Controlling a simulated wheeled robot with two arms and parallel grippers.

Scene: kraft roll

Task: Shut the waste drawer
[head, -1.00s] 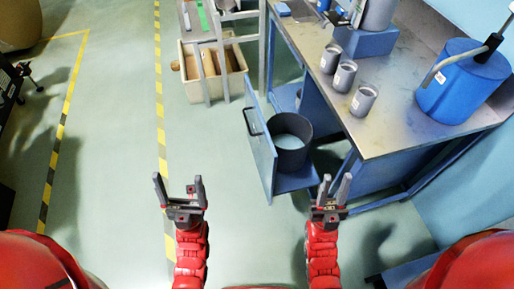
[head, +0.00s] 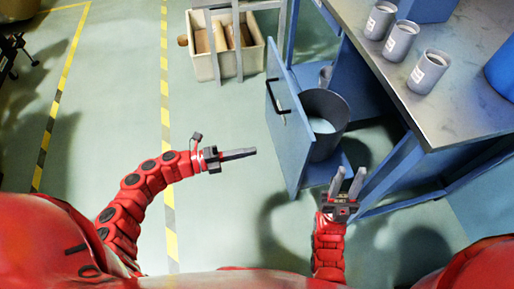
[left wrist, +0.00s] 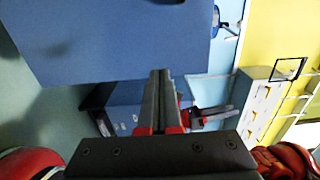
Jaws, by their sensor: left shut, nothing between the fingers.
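The waste drawer (head: 287,145) is pulled out from the blue workbench, with its tall blue front panel facing left in the head view. A black bar handle (head: 276,97) is on the panel, and a dark round bin (head: 325,110) stands inside. My left gripper (head: 254,153) is shut and empty, pointing right, left of the panel with a gap between. In the left wrist view a large blue panel (left wrist: 120,40), apparently the drawer front, lies ahead of the shut fingers (left wrist: 161,75). My right gripper (head: 349,172) is open and empty near the bench's lower frame.
The metal-topped workbench (head: 440,110) carries several grey cups (head: 400,42) along its near edge. A cream crate (head: 205,62) with rolls stands under a grey frame at the back. Floor left of the drawer is clear, marked with yellow-black tape (head: 165,110).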

